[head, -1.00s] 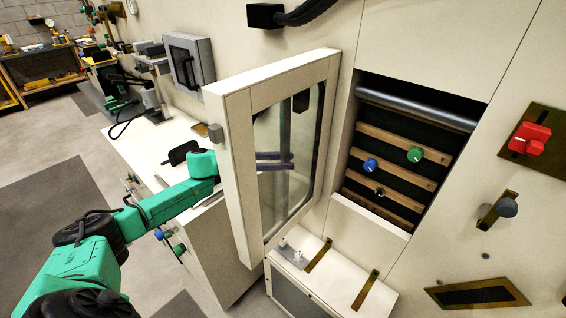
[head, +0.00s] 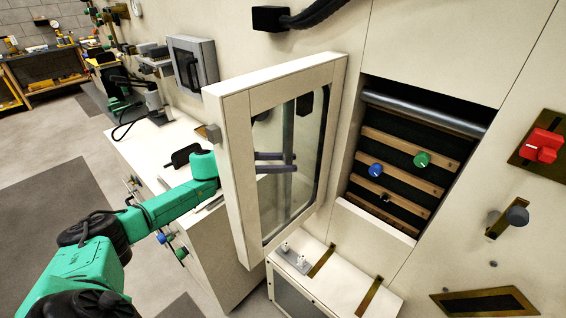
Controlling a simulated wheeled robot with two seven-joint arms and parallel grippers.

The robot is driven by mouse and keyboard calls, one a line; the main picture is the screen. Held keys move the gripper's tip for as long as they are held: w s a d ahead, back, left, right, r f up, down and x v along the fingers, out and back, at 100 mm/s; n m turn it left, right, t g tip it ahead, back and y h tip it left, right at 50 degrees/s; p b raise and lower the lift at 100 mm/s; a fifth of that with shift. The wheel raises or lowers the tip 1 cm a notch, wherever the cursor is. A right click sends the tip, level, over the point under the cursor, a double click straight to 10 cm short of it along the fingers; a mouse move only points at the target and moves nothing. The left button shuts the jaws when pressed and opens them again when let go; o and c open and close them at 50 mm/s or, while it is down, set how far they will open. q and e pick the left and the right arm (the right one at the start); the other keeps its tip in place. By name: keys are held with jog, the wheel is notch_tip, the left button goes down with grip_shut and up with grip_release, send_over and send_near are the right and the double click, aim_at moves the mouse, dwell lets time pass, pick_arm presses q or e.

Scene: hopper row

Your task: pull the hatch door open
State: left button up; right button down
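The hatch door (head: 236,165) is a cream frame with a glass pane, and it stands swung wide out from the wall. The hatch opening (head: 400,165) to its right is uncovered, with wooden slats, a metal roller, and blue and green knobs inside. My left arm comes in from the left and passes behind the door's frame. The two dark fingers of my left gripper (head: 276,162) show through the glass, apart, with nothing seen between them. The frame hides the gripper's body. I cannot tell whether it touches the door. My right gripper is not in view.
A cream ledge (head: 345,290) with brass strips lies below the opening. A red handle (head: 541,146) and a grey knob (head: 517,215) sit on the wall at right. A workbench with a counter stands behind my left arm. Open floor lies at left.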

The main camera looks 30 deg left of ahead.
pick_arm(q)
jog(key=shift+d+r, duration=0.1)
jog(key=b+v, duration=0.5)
jog(key=v, duration=0.9)
jog(key=shift+s+a, duration=0.15)
jog(key=shift+a, duration=0.2)
